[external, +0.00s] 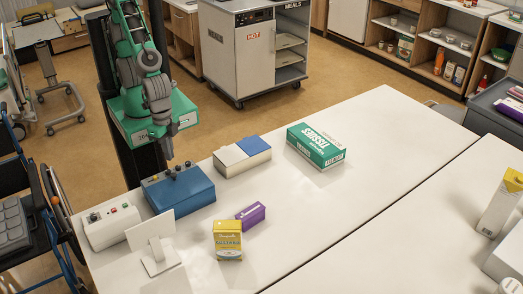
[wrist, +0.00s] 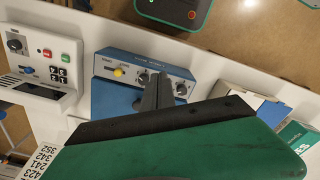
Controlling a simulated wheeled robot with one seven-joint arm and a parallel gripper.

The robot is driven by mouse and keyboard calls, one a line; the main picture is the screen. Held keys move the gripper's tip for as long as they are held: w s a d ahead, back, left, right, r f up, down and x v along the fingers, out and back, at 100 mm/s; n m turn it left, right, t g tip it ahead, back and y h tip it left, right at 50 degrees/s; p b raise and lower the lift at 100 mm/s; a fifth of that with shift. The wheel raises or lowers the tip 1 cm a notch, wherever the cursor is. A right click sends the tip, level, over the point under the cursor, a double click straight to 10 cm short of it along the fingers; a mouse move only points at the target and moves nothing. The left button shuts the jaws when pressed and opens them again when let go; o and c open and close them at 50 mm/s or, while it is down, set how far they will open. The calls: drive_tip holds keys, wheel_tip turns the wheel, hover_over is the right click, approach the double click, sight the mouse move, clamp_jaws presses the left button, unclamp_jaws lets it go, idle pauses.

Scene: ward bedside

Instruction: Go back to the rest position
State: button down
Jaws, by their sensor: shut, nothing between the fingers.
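My gripper (external: 166,152) is shut and empty, pointing down over the near table edge. It is above the back part of a blue control box (external: 182,196), close to its dark knobs; I cannot tell whether it touches. In the wrist view the fingers (wrist: 158,92) appear together in front of the blue box (wrist: 112,92), hiding part of its panel. A yellow knob and several dark knobs show on that panel.
A white button box (external: 112,228), a white stand (external: 158,252), a yellow box (external: 228,243) and a purple box (external: 251,214) stand nearby. The table (external: 370,150) is clear farther right.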

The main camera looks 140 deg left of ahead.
wheel_tip(320, 180, up, 3)
drive_tip(key=shift+f+p, duration=0.15)
drive_tip(key=shift+p, duration=0.5)
